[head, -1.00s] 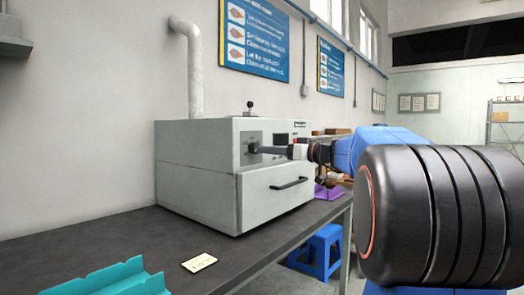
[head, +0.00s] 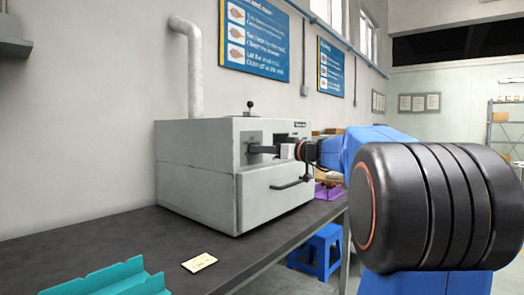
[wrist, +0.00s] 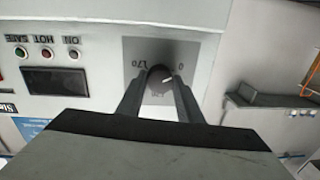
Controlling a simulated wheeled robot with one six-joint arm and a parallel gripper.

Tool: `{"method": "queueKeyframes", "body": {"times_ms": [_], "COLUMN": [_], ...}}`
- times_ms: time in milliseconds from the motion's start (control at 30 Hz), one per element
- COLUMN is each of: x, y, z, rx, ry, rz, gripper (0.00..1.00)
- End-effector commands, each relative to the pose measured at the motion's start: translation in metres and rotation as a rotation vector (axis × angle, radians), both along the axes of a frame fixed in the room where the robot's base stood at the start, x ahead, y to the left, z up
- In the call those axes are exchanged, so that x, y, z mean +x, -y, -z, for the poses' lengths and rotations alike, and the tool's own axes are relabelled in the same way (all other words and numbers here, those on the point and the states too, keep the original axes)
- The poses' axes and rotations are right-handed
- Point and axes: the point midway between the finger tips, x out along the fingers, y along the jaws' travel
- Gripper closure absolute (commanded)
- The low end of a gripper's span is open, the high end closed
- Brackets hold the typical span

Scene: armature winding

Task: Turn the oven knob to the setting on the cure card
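The oven (head: 200,165) is a grey box on the bench. Its knob (wrist: 160,88) shows in the wrist view between my two fingertips, on a darker grey plate; its white pointer mark tilts towards the "0" at the right. Another number is printed at the left of the plate. My gripper (wrist: 159,78) has a finger against each side of the knob and looks shut on it. In the head view, my gripper (head: 263,150) reaches the oven front, and the knob is mostly hidden. A small cream card (head: 199,262) lies on the bench; its writing is too small to read.
The oven door handle (head: 290,183) sticks out below my gripper. A dark display (wrist: 55,81) and several small lamps are beside the knob plate. A teal tray (head: 110,280) lies at the bench's near left. A blue stool (head: 318,250) stands under the bench.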

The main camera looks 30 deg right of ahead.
Motion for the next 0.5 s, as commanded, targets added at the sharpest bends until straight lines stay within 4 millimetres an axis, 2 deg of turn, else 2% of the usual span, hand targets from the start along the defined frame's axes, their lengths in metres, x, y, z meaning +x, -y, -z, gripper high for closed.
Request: {"method": "queueKeyframes", "body": {"times_ms": [267,500], "x": [-0.0002,-0.0003], "y": [0.0000,-0.0001], "z": [0.0003,0.0006], "rx": [0.037,0.167], "ry": [-0.014,-0.060], "rz": [0.000,0.000], "gripper": [0.90,0.90]}}
